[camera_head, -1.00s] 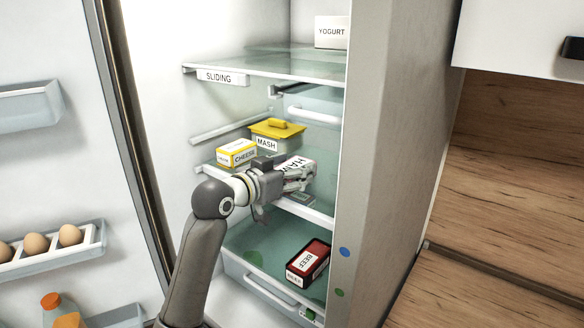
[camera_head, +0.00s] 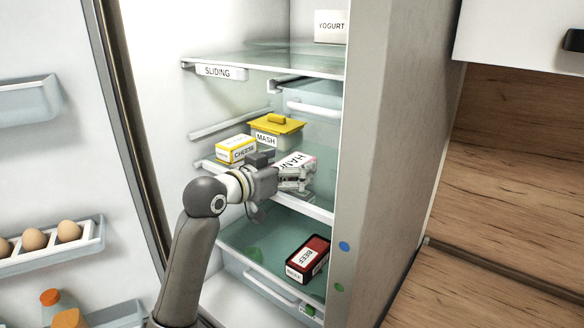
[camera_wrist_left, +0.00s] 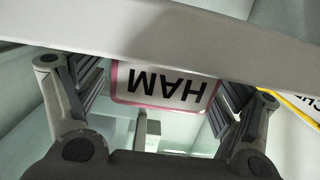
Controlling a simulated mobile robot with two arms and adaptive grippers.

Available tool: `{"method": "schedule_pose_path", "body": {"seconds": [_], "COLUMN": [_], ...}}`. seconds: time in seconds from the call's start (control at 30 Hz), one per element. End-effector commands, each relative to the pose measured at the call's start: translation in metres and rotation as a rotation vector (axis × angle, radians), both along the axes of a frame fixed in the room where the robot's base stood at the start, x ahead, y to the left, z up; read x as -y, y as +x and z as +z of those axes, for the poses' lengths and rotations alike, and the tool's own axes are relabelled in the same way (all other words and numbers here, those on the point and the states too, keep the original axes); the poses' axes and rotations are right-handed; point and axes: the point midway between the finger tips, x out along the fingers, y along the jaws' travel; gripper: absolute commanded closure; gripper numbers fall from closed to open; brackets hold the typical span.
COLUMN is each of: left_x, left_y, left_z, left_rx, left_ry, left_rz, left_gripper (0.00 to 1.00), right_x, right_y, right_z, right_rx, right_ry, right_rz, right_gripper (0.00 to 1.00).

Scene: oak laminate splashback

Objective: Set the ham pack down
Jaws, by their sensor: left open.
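The ham pack (camera_head: 297,162), white with a pink edge and a HAM label, is on or just over the middle fridge shelf (camera_head: 318,212), in front of the tub marked MASH; the gripper hides its underside. My left gripper (camera_head: 298,184) is at the pack's near side. In the left wrist view the pack (camera_wrist_left: 165,88) shows between the two open fingers, with a gap on at least the right side. My right gripper is not in view.
On the same shelf stand a cheese box (camera_head: 236,150) and the yellow-lidded mash tub (camera_head: 276,131). A beef pack (camera_head: 308,260) lies in the level below. A glass shelf (camera_head: 270,62) with a yogurt box (camera_head: 331,27) is above. The fridge side wall (camera_head: 390,150) bounds the right.

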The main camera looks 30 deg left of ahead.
Motion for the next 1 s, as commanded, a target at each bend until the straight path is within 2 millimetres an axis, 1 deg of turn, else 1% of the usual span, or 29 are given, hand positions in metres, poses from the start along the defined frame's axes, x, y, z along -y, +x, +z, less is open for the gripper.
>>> {"method": "schedule_pose_path", "body": {"seconds": [0.03,0.3,0.4,0.5,0.6,0.7,0.93,1.0], "left_x": [-0.001,-0.005,-0.007,-0.008,-0.008,-0.008,-0.008,-0.007], "left_y": [-0.009,-0.065,-0.082,-0.094,-0.101,-0.103,-0.103,-0.102], "left_z": [-0.001,0.007,0.010,0.013,0.014,0.015,0.015,0.011], "left_rx": [0.001,0.002,0.001,0.001,0.000,-0.001,-0.001,-0.010], "left_ry": [0.006,0.006,0.005,0.004,0.003,0.002,0.002,0.001], "left_rz": [0.000,0.001,0.001,0.000,0.000,-0.001,-0.001,0.000], "left_gripper": [0.12,0.12,0.12,0.12,0.12,0.12,0.12,0.12], "right_x": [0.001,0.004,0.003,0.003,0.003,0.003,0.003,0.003], "right_y": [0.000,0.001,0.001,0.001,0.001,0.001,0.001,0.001], "right_z": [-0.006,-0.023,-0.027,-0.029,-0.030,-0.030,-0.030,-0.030], "right_rx": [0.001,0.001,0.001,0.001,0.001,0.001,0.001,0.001], "right_ry": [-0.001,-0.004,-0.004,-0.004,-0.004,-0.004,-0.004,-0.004], "right_rz": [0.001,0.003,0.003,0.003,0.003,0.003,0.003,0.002], "right_gripper": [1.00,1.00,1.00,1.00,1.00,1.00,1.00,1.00]}}
